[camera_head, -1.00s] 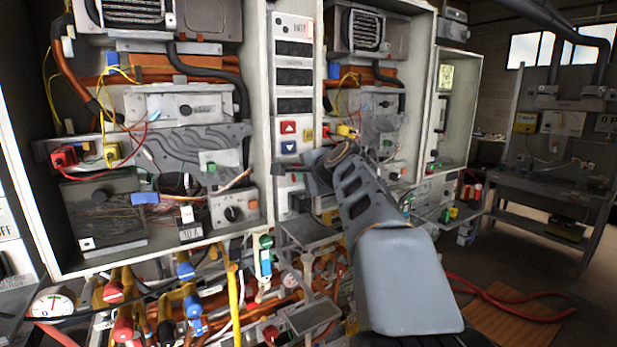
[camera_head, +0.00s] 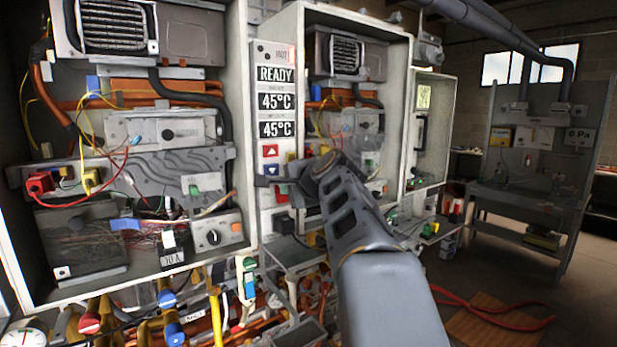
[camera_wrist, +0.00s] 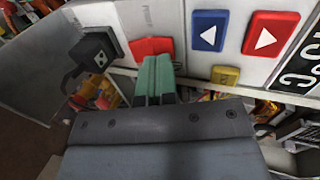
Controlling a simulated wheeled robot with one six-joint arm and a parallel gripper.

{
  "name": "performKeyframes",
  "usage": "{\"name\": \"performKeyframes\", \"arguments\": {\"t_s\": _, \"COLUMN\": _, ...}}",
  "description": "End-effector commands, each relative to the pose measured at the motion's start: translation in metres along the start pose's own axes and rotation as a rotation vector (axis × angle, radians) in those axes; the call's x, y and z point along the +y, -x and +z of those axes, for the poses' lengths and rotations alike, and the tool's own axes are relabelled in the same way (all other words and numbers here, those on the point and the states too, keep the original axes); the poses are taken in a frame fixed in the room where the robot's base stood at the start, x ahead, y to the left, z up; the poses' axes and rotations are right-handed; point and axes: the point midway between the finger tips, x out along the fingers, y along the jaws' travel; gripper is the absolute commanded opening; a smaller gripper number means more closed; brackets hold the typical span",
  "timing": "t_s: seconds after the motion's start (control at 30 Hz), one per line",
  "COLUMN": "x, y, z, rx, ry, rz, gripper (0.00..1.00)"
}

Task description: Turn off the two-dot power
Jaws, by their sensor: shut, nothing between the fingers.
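In the wrist view a black block (camera_wrist: 97,55) with two pale dots on its face stands out from the white control panel. A red button (camera_wrist: 150,46) is beside it. My gripper (camera_wrist: 155,62) is shut and empty, with its green fingertips at the red button; I cannot tell whether they touch it. In the head view my gripper (camera_head: 264,182) is at the panel's lower part, below the blue arrow button (camera_head: 271,169). The red button (camera_head: 281,195) shows partly behind it. The panel's displays (camera_head: 277,101) read READY and 45°C.
A red arrow button (camera_head: 270,150) and a yellow button (camera_head: 291,157) are close above my gripper. Open heater cabinets with wires stand on both sides. Pipes and valves (camera_head: 172,330) crowd the space below.

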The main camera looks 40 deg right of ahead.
Motion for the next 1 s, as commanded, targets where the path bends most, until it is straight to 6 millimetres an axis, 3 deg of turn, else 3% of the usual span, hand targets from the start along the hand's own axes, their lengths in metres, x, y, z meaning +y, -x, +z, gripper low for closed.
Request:
{"name": "performKeyframes", "arguments": {"t_s": 0.3, "x": -0.010, "y": 0.060, "z": 0.003, "rx": -0.004, "ry": 0.004, "rz": 0.001, "gripper": 0.00}}
{"name": "performKeyframes", "arguments": {"t_s": 0.5, "x": -0.015, "y": 0.088, "z": 0.004, "rx": -0.007, "ry": 0.003, "rz": 0.003, "gripper": 0.00}}
{"name": "performKeyframes", "arguments": {"t_s": 0.7, "x": -0.018, "y": 0.102, "z": 0.004, "rx": -0.009, "ry": 0.002, "rz": 0.005, "gripper": 0.00}}
{"name": "performKeyframes", "arguments": {"t_s": 1.0, "x": -0.018, "y": 0.106, "z": 0.003, "rx": -0.009, "ry": 0.002, "rz": 0.006, "gripper": 0.00}}
